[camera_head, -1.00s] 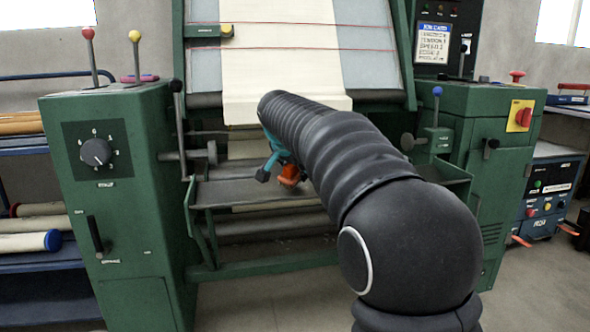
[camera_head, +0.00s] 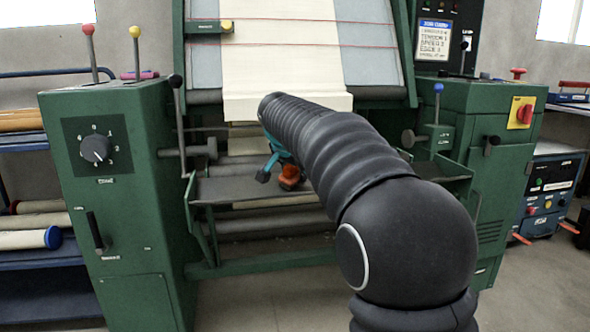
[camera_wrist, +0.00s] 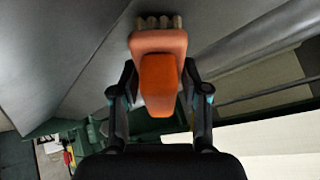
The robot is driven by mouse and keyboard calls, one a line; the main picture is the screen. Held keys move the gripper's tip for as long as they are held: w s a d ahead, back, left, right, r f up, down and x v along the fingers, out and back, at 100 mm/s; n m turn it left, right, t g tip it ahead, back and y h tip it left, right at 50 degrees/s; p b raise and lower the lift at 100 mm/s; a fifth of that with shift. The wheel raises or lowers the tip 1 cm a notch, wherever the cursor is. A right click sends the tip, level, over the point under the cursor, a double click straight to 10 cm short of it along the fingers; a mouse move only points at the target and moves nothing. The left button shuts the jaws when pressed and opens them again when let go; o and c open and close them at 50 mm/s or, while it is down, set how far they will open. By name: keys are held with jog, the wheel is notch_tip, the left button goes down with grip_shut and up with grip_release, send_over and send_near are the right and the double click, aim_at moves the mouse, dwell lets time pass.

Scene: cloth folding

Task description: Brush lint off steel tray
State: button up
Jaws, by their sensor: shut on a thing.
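The steel tray (camera_head: 232,189) is a grey shelf across the front of the green machine, below the hanging cloth. My gripper (camera_head: 275,165) is over its middle, partly hidden by my black arm. In the wrist view my gripper (camera_wrist: 160,92) is shut on the orange handle of a brush (camera_wrist: 160,45). The brush's short tan bristles (camera_wrist: 158,22) point toward the grey tray surface (camera_wrist: 90,50) and seem at or very near it; contact is not clear. In the head view the brush (camera_head: 290,177) shows as a small orange piece. I cannot make out lint on the tray.
The green machine housing (camera_head: 115,190) with a dial and levers stands left of the tray. A right housing (camera_head: 495,150) carries a red knob and blue-tipped lever. Cream cloth (camera_head: 285,80) hangs above. Rollers (camera_head: 270,225) lie below the tray.

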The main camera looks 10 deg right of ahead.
jog(key=shift+w+f, duration=0.1)
jog(key=shift+f, duration=0.15)
jog(key=shift+d, duration=0.1)
jog(key=shift+d+r, duration=0.15)
jog(key=shift+d, duration=1.75)
jog(key=shift+a+f, duration=0.15)
jog(key=shift+a, duration=0.9)
jog(key=shift+a+f, duration=0.15)
jog(key=shift+a, duration=0.85)
jog(key=shift+r, duration=0.1)
jog(key=shift+s+r+p, duration=0.35)
jog(key=shift+r+p, duration=0.15)
jog(key=shift+r, duration=0.4)
jog(key=shift+s+r+p, duration=0.4)
jog(key=shift+r+p, duration=0.1)
jog(key=shift+r, duration=0.45)
jog(key=shift+s+r+p, duration=0.35)
jog(key=shift+r+p, duration=0.15)
jog(key=shift+r, duration=0.4)
jog(key=shift+r, duration=0.1)
